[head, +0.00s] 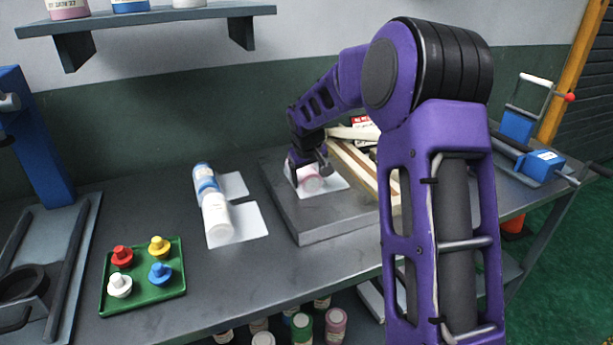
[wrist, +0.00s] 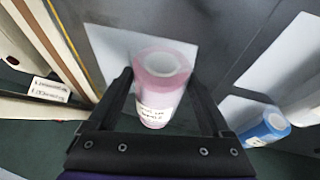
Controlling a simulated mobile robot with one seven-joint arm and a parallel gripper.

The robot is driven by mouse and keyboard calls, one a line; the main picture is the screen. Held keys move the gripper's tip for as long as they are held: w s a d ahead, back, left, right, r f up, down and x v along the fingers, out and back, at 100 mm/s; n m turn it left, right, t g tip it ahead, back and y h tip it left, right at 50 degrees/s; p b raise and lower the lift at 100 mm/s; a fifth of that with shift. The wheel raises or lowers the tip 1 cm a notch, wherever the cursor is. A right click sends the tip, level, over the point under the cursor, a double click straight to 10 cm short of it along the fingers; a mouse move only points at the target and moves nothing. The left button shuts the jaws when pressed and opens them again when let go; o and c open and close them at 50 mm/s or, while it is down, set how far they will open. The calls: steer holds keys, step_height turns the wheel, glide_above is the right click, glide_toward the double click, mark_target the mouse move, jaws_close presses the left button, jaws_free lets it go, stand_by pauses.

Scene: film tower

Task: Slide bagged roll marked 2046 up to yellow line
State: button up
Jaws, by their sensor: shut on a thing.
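In the head view my gripper (head: 306,166) is over the slab and partly hides the roll.
Blue and white rolls (head: 216,215) lie on white sheets left of the slab. A green tray (head: 146,305) with coloured knobs is at front left. Wooden strips (head: 351,170) lie along the slab's right side. A shelf (head: 150,20) hangs on the wall.

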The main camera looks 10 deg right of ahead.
steer(key=shift+w+d+p, duration=0.4)
steer(key=shift+d+p, duration=0.35)
steer(key=shift+d, duration=1.15)
steer(key=shift+w+d+p, duration=0.35)
steer(key=shift+d+p, duration=0.35)
steer(key=shift+d, duration=1.15)
steer(key=shift+w+d+p, duration=0.4)
steer(key=shift+d+p, duration=0.35)
steer(key=shift+d, duration=1.15)
steer(key=shift+w, duration=0.1)
steer(key=shift+w, duration=0.15)
steer(key=o, duration=1.5)
steer(key=shift+r, duration=0.15)
